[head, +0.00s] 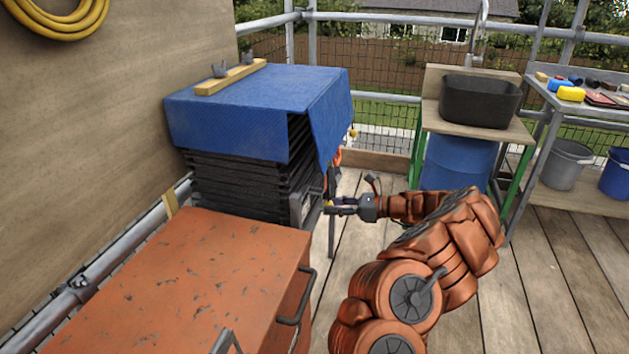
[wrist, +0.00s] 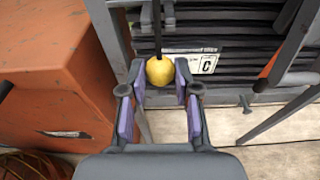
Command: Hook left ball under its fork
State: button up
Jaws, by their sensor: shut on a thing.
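My gripper (wrist: 160,88) is shut on a yellow ball (wrist: 160,71), which sits between the purple-padded fingers. A dark cord (wrist: 157,35) runs straight up from the ball. In the head view my gripper (head: 330,208) is at the front right corner of the tile stack, below the tarp edge; the ball there is small and mostly hidden. A second yellow ball (head: 352,133) hangs at the far right edge of the blue tarp (head: 255,100). A small grey peg (wrist: 245,103) stands out low on the stack's front; I cannot tell whether it is a fork.
The dark tile stack (head: 240,185) carries a label marked C (wrist: 208,64). An orange cabinet (head: 190,275) stands close on the left. Grey metal bars (wrist: 297,45) flank the ball at right. Open plank floor (head: 560,280) lies to the right.

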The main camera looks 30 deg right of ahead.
jog(key=shift+r+x, duration=0.15)
jog(key=shift+x, duration=0.95)
jog(key=shift+r+x, duration=0.1)
jog(key=shift+x, duration=1)
jog(key=shift+a+p, duration=0.1)
jog(key=shift+p, duration=0.35)
jog(key=shift+r+p, duration=0.85)
jog(key=shift+r, duration=0.1)
jog(key=shift+w+r, duration=0.1)
jog(key=o, duration=0.9)
jog(key=shift+o, duration=0.2)
jog(key=o, duration=0.5)
